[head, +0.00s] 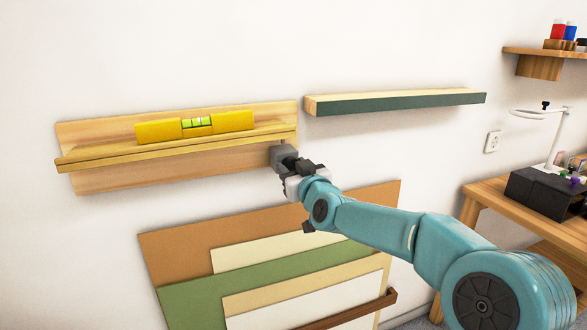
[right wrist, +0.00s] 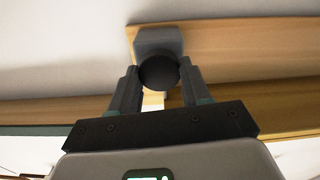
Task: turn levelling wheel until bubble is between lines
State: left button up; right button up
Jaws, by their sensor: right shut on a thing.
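A yellow spirit level (head: 158,131) lies on a wooden ledge (head: 95,155) on the wall. Its green vial (head: 197,122) faces me in the head view; the bubble is too small to place exactly against the lines. The dark round levelling wheel (right wrist: 158,72) shows in the right wrist view, in front of a grey block (right wrist: 160,40) at the ledge's end. My right gripper (head: 284,163) is at the ledge's right end. In the right wrist view its fingers (right wrist: 158,80) are shut on the wheel, one on each side. My left gripper is not in view.
A second shelf with a dark green front (head: 400,102) is on the wall to the right. Several boards or mats (head: 200,297) lean below the ledge. A wooden desk (head: 490,190) with a black box (head: 535,190) and a lamp stands at the right.

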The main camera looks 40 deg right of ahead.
jog(key=shift+n+p, duration=0.7)
jog(key=shift+n, duration=0.4)
jog(key=shift+n+p, duration=0.55)
jog(key=shift+n, duration=1.05)
jog(key=o, duration=1.1)
jog(key=shift+c, duration=0.2)
jog(key=v, duration=1.6)
jog(key=shift+a, duration=0.25)
jog(key=shift+s, duration=0.1)
